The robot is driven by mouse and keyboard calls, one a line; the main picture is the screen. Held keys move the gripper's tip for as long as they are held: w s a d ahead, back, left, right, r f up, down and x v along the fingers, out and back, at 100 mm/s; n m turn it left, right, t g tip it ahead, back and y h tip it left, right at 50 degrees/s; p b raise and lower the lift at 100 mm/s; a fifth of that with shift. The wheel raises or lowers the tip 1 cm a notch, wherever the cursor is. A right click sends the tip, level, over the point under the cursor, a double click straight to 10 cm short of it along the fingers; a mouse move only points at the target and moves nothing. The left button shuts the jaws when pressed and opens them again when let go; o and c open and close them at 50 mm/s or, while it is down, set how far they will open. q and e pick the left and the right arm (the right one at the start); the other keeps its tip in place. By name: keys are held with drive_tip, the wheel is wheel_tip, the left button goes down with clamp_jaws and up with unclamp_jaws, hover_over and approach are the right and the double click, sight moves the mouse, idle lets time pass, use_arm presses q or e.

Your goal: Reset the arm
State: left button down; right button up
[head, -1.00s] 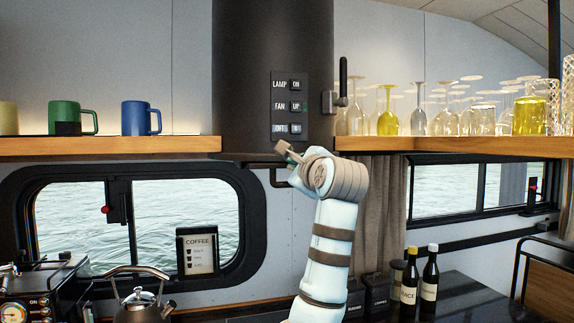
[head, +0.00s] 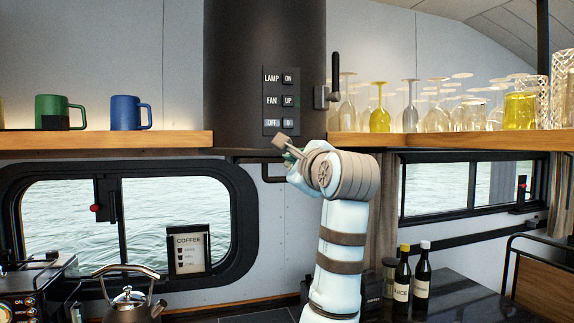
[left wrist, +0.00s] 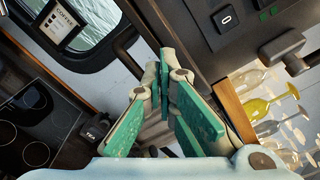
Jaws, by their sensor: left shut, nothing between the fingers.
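My left gripper (head: 284,144) is in front of the dark column, just below the control panel (head: 281,101) with its lamp and fan buttons. It is shut and empty. In the left wrist view its green-padded fingers (left wrist: 164,70) meet at the tips, with nothing between them. The panel shows there at the upper right, with one button (left wrist: 226,19) marked 0, apart from the fingertips. My right gripper is not in view.
A wooden shelf at left holds a green mug (head: 60,112) and a blue mug (head: 128,112). The right shelf (head: 370,146) holds several glasses. A black lever (head: 335,80) sticks out beside the column. A kettle (head: 128,304) and two bottles (head: 402,275) stand below.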

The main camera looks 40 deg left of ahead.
use_arm(q)
drive_tip(key=v, duration=0.8)
drive_tip(key=shift+s+d, duration=0.2)
drive_tip(key=shift+d, duration=0.05)
